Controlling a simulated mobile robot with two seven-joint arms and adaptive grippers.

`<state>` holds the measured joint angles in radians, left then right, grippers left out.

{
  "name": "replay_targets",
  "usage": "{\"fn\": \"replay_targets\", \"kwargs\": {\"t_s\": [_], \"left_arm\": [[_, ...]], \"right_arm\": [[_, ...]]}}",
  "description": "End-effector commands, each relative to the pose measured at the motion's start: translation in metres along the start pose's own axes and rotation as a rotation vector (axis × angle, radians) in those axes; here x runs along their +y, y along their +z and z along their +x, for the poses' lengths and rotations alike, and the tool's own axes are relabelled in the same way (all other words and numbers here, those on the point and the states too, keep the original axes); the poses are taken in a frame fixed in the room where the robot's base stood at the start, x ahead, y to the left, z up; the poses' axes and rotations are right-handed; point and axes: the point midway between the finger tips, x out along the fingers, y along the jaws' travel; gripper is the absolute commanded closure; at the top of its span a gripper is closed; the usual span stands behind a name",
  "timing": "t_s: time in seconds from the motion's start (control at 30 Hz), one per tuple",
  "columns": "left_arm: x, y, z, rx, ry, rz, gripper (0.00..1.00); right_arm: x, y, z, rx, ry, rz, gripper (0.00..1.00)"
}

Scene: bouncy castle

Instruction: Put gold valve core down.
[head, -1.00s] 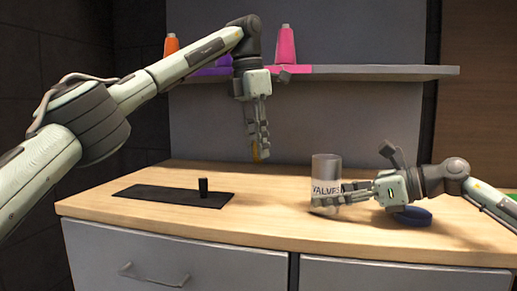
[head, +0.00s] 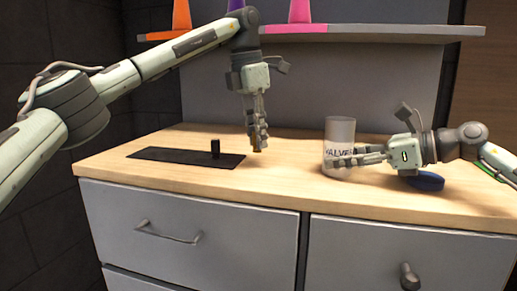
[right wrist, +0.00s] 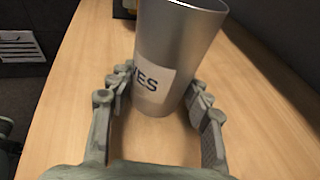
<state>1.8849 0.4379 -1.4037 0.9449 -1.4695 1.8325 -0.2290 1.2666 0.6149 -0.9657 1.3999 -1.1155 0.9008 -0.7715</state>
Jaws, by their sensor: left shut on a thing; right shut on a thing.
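The gold valve core (head: 257,149) is a small gold-brown piece at the fingertips of my left gripper (head: 257,141). My left gripper points down over the wooden counter and is shut on it, mostly hiding it. The core is close to the counter top; whether it touches is unclear. My right gripper (head: 342,161) is shut around the lower part of a grey metal cup (head: 340,131) labelled "VALVES". The cup stands upright on the counter, and its inside is hidden. In the right wrist view the cup (right wrist: 178,50) sits between both fingers (right wrist: 155,112).
A blue disc (head: 428,181) lies under my right wrist. A shelf (head: 400,33) with several cones runs behind. The wooden counter (head: 285,172) is clear at front centre.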

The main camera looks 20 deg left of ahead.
Motion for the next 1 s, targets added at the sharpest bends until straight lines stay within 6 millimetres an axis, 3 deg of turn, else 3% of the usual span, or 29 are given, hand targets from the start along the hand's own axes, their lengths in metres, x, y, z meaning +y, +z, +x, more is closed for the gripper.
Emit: {"fn": "replay_targets", "kwargs": {"t_s": [0.2,0.57,0.6,0.73,1.0], "left_arm": [[0.001,-0.005,0.030,0.001,-0.002,-0.001,1.00],[0.000,-0.005,0.034,0.001,-0.001,-0.001,1.00],[0.000,-0.005,0.034,0.001,-0.001,-0.001,0.79],[0.000,-0.005,0.034,0.001,-0.001,-0.001,0.63],[0.000,-0.005,0.034,0.001,-0.001,-0.001,0.60]], "right_arm": [[0.000,0.000,0.000,0.000,0.000,0.001,0.67],[0.000,0.000,0.000,0.000,0.000,0.001,0.67],[0.000,0.000,0.000,0.000,0.000,0.001,0.67],[0.000,0.000,0.000,0.000,0.001,0.001,0.67],[0.000,0.000,0.000,0.000,0.001,0.001,0.67]]}}
